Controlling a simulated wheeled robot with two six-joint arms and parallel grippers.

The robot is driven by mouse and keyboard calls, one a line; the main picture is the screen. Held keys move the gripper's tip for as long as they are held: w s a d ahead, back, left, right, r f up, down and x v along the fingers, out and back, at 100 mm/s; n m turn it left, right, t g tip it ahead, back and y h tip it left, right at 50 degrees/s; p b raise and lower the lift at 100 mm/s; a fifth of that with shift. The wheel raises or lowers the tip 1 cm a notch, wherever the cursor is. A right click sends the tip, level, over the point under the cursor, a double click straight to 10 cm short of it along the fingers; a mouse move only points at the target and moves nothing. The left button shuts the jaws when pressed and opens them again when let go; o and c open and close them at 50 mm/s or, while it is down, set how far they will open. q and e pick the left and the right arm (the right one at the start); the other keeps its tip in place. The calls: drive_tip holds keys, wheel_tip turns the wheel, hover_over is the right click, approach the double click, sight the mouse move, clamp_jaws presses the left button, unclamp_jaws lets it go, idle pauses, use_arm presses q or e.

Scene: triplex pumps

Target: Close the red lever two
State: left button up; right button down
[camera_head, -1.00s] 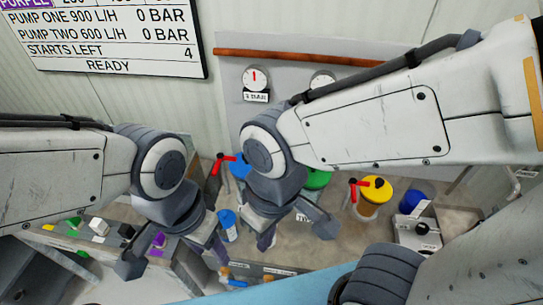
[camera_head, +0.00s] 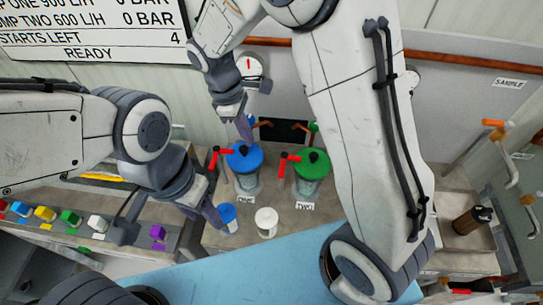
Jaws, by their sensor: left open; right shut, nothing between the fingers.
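The red lever two (camera_head: 287,160) stands beside the green-lidded pump (camera_head: 312,170) above the TWO label, with its red handle pointing left and downward. A similar red lever (camera_head: 216,155) stands beside the blue-lidded pump (camera_head: 245,160) labelled ONE. My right gripper (camera_head: 244,131) is shut and empty, pointing down just above and behind the blue lid, to the left of lever two and apart from it. My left gripper (camera_head: 165,224) is open and empty, over the shelf edge at the lower left.
A gauge (camera_head: 249,66) is on the back wall near my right gripper. A blue-topped cup (camera_head: 228,217) and a white cup (camera_head: 266,222) stand in front of the pumps. A brown bottle (camera_head: 472,220) stands at right. My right arm hides the bench right of the green pump.

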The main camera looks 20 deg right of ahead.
drive_tip(key=s+d+f+p, duration=0.3)
drive_tip(key=d+f, duration=0.2)
drive_tip(key=f, duration=0.5)
drive_tip(key=shift+d+p, duration=0.2)
drive_tip(key=shift+p, duration=0.15)
drive_tip(key=shift+f, duration=0.1)
drive_tip(key=shift+d, duration=0.1)
drive_tip(key=shift+s+d+n, duration=0.35)
drive_tip(key=shift+d+n, duration=0.1)
drive_tip(key=shift+n, duration=0.05)
